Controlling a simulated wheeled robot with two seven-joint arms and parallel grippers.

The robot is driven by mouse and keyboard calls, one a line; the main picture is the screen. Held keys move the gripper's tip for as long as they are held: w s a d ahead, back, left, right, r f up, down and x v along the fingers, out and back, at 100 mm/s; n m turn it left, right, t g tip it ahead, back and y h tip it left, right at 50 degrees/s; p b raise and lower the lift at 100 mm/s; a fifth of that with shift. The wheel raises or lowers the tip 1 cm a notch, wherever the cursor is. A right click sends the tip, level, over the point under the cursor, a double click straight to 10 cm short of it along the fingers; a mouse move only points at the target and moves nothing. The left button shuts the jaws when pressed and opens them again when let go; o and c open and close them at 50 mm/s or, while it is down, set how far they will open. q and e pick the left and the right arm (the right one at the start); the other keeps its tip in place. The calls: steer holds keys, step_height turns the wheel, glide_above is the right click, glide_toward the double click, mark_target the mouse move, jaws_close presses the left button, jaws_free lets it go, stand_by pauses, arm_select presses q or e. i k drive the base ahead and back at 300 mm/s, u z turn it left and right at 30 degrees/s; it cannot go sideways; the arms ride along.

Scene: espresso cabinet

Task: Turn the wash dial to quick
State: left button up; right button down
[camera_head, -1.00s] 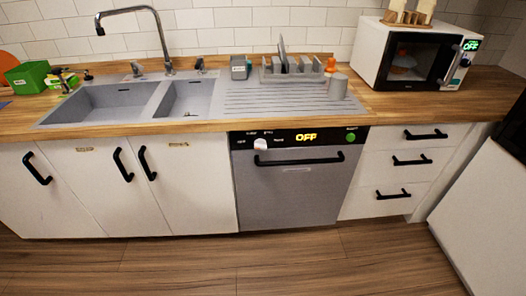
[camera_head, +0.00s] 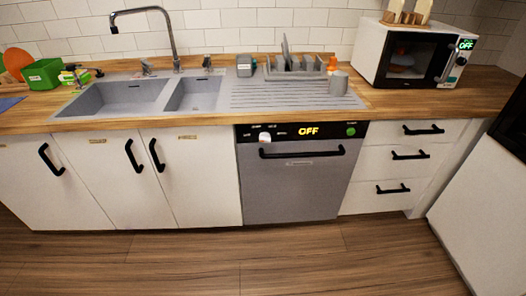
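The dishwasher (camera_head: 290,190) stands under the counter in the middle of the view, its door shut. The wash dial (camera_head: 264,137) is a small white knob at the left of its black control panel, with small labels around it too small to read. The panel's display (camera_head: 308,132) reads OFF in yellow. A green button (camera_head: 351,131) is at the panel's right end. A black bar handle (camera_head: 301,154) runs across below the panel. Neither of my grippers is in view.
The wooden counter (camera_head: 222,116) runs above, with a double sink (camera_head: 130,97), a dish rack (camera_head: 295,66) and a microwave (camera_head: 408,56). White cabinets (camera_head: 95,200) stand left, drawers (camera_head: 395,168) right. The wooden floor (camera_head: 250,262) in front is clear. A white unit (camera_head: 485,205) stands at the right.

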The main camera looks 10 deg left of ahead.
mark_target(265, 137)
steer(key=k, duration=1.1)
steer(key=z, duration=0.55)
steer(key=i, duration=0.5)
steer(key=z, duration=1)
steer(key=i, duration=0.75)
steer(key=u, duration=0.55)
steer(key=i, duration=0.75)
steer(key=u, duration=0.75)
